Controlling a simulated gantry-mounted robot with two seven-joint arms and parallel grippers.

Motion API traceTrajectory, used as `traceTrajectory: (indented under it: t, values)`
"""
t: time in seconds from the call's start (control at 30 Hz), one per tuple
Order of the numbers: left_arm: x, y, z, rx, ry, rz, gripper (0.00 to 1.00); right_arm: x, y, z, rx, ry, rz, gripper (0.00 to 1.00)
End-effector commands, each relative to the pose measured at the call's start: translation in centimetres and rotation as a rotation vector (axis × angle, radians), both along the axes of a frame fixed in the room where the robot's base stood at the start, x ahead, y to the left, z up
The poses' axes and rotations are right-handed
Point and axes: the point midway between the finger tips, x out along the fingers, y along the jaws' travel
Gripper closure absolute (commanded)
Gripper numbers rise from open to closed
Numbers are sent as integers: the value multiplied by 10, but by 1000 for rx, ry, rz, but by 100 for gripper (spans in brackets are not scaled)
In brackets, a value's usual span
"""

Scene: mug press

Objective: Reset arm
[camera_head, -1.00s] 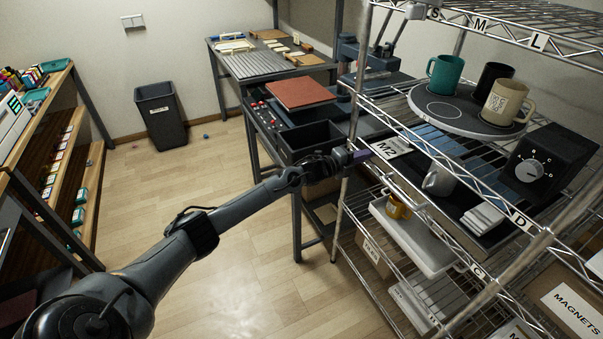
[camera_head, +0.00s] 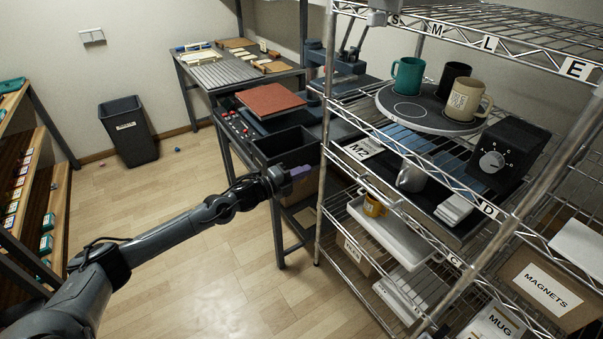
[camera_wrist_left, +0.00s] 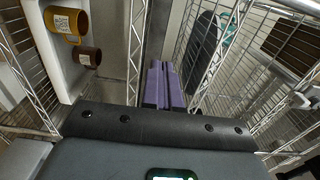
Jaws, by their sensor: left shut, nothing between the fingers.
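My left gripper (camera_head: 299,171) has purple fingers that are shut with nothing between them. It reaches in from the left, in front of the wire shelf's left post and beside the black tray of the press bench. In the left wrist view the shut fingers (camera_wrist_left: 164,85) point ahead between the shelf's wire trusses. My right gripper is in neither view.
The wire shelf (camera_head: 480,208) holds a turntable (camera_head: 392,102) with a teal mug (camera_head: 408,76), a black mug and a beige mug (camera_head: 463,100). Below are a metal mug (camera_head: 411,178) and a yellow mug (camera_head: 373,206). A bin (camera_head: 128,140) stands left; open floor lies between.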

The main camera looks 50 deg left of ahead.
Motion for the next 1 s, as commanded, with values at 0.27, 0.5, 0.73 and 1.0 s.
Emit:
traceTrajectory:
  t: [0.27,0.5,0.73,1.0]
  values:
    - [-10,0,-12,-4,20,-2,100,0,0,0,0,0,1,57]
    - [-43,-41,-100,-119,125,-19,100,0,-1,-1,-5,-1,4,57]
    - [-115,-169,-185,-406,273,-24,100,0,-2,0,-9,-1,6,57]
    - [-221,-282,-204,-868,662,304,100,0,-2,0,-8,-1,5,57]
